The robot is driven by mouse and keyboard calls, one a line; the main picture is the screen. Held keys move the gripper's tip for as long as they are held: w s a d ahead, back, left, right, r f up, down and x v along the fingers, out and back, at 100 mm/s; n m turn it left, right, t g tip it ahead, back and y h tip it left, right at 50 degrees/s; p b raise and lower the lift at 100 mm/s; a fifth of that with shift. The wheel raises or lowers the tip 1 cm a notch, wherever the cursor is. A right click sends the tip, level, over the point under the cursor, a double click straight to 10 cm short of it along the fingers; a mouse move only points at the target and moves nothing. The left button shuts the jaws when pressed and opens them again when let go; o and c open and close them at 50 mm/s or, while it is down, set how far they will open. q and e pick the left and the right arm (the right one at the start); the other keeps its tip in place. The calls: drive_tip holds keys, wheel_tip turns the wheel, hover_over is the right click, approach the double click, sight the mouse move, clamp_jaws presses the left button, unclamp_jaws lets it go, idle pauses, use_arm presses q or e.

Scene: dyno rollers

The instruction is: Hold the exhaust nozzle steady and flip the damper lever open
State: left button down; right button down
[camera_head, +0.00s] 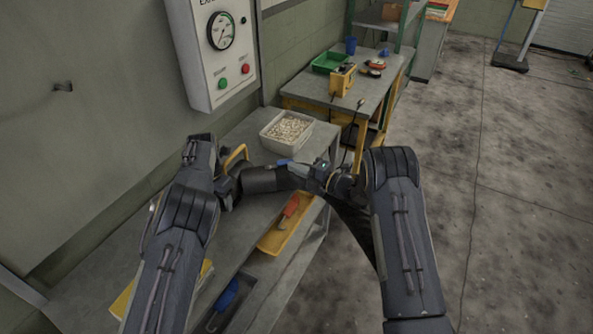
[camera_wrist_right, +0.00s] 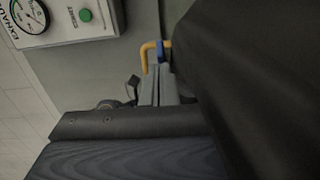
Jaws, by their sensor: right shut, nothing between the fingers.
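The exhaust nozzle, a dark cylinder (camera_head: 264,180), lies across the middle of the head view between my two grippers. A bent yellow handle (camera_head: 236,155), which looks like the damper lever, rises at its left end. In the right wrist view the yellow handle (camera_wrist_right: 147,53) is L-shaped with a blue part beside it. My left gripper (camera_head: 230,183) is at the nozzle's left end, largely hidden by its own arm; its fingers are unclear. My right gripper (camera_head: 298,170) is shut and empty, close to the nozzle's right end. A large dark shape (camera_wrist_right: 245,85) blocks much of the wrist view.
A grey bench holds a white bin of pale pieces (camera_head: 287,132), a yellow tray (camera_head: 272,241) with a red-handled tool (camera_head: 290,207), and a blue-handled tool (camera_head: 226,294). A gauge panel (camera_head: 211,62) hangs on the wall.

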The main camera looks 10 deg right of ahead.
use_arm(q)
drive_tip(key=shift+s+a, duration=0.1)
drive_tip(key=shift+s, duration=0.05)
use_arm(e)
drive_tip(key=shift+w+d+r+t, duration=0.1)
drive_tip(key=shift+w+d+t, duration=0.2)
drive_tip(key=shift+d, duration=0.15)
use_arm(q)
drive_tip(key=shift+f, duration=0.2)
use_arm(e)
drive_tip(key=w+d+v, duration=0.1)
drive_tip(key=v, duration=1)
drive_tip(key=shift+s, duration=0.15)
use_arm(q)
drive_tip(key=shift+s+f, duration=0.1)
drive_tip(key=c, duration=0.8)
unclamp_jaws()
drive_tip(key=o, duration=0.6)
drive_tip(key=shift+c, duration=0.2)
drive_tip(key=shift+r, duration=0.2)
